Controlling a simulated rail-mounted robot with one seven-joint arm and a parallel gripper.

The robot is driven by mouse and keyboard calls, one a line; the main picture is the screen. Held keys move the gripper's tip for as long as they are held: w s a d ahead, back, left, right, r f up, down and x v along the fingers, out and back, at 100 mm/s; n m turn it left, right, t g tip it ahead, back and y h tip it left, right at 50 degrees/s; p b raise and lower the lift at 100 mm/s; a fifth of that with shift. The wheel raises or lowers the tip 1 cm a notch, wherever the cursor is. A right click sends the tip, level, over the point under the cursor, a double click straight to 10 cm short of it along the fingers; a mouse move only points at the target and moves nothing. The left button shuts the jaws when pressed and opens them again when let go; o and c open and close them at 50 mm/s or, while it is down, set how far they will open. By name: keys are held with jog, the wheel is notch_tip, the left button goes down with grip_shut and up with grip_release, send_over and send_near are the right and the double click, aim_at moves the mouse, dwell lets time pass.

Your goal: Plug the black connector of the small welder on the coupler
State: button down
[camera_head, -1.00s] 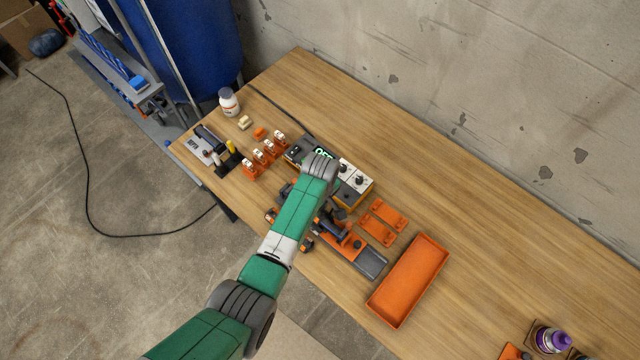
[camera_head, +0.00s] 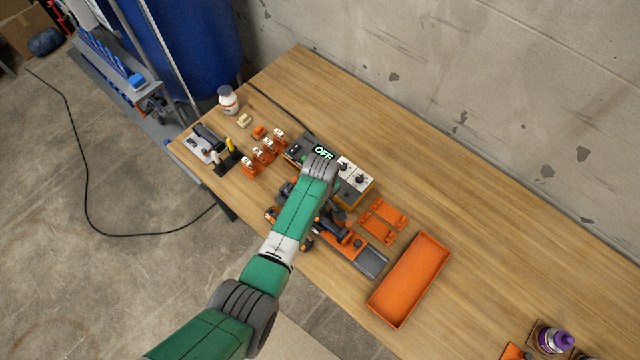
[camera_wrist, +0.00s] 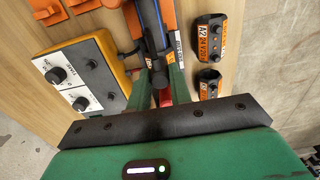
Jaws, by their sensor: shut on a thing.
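My gripper (camera_wrist: 162,88) shows in the wrist view with its green fingers shut on a small piece, partly hidden. Red shows near the palm and something dark near the tips; I cannot tell whether it is the black connector. Right ahead is a dark pipe assembly (camera_wrist: 148,24) with orange clamp parts, touching or very close to the fingertips. Which part is the coupler is unclear. The welder box (camera_wrist: 82,78), orange-yellow with white knob panels, is at left. In the head view the welder (camera_head: 355,180) is partly behind my arm, its green display reading OFF.
Two black-and-orange labelled parts (camera_wrist: 208,40) stand right of the fingers. In the head view, orange plates (camera_head: 384,220) and an orange tray (camera_head: 408,280) lie to the right. Orange clips (camera_head: 264,152) and a white bottle (camera_head: 228,100) stand to the left. The far right tabletop is mostly clear.

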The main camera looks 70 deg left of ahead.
jog(key=shift+f, duration=0.25)
dwell(0.5)
jog(key=c, duration=1)
grip_release()
jog(key=shift+c, duration=0.2)
notch_tip(320, 180, up, 8)
jog(key=p, duration=0.7)
jog(key=shift+f, duration=0.25)
